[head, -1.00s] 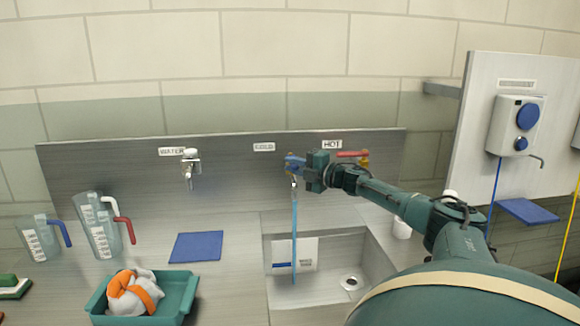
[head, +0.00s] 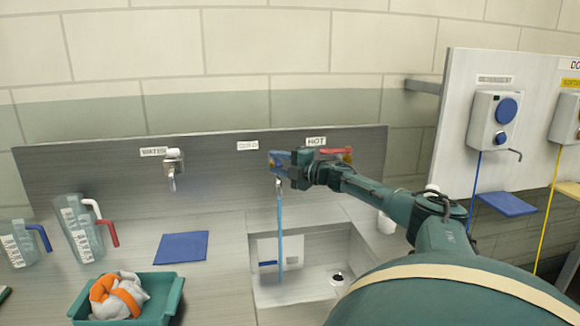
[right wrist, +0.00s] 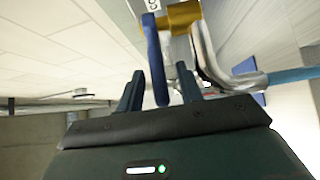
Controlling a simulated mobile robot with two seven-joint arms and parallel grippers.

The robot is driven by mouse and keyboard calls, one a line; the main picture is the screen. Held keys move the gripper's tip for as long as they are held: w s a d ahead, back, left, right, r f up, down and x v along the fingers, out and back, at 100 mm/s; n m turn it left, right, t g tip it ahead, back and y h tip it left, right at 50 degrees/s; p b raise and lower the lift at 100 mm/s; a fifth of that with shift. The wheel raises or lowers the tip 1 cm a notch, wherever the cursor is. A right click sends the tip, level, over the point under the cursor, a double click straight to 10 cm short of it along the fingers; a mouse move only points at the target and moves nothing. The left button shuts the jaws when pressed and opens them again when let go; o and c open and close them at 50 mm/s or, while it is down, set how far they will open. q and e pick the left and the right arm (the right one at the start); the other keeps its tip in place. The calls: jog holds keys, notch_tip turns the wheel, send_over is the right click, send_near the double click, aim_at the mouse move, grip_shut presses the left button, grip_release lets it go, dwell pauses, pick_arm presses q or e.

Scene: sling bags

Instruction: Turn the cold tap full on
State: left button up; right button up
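The cold tap's blue lever (head: 277,158) is on the back panel, below and right of the COLD label. My right gripper (head: 290,166) is at this lever. In the right wrist view the blue lever (right wrist: 154,60) stands between the two spread fingers of my right gripper (right wrist: 158,92), with a gap visible on each side. The brass tap body (right wrist: 180,18) and chrome spout (right wrist: 234,78) show beyond. A blue water stream (head: 280,235) falls from the spout into the sink. My left gripper is out of view.
The red hot tap lever (head: 334,151) is close right of my gripper. The sink (head: 312,277) is below. A separate WATER tap (head: 173,166), blue mat (head: 181,247), jugs (head: 77,228) and teal tray (head: 168,297) with cloth are left. Wall dispensers (head: 494,120) hang right.

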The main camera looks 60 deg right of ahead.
pick_arm(q)
jog(key=p, duration=0.2)
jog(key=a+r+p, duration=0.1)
jog(key=p, duration=0.1)
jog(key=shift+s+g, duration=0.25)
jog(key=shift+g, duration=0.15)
pick_arm(e)
jog(key=s, duration=1.3)
dwell(0.5)
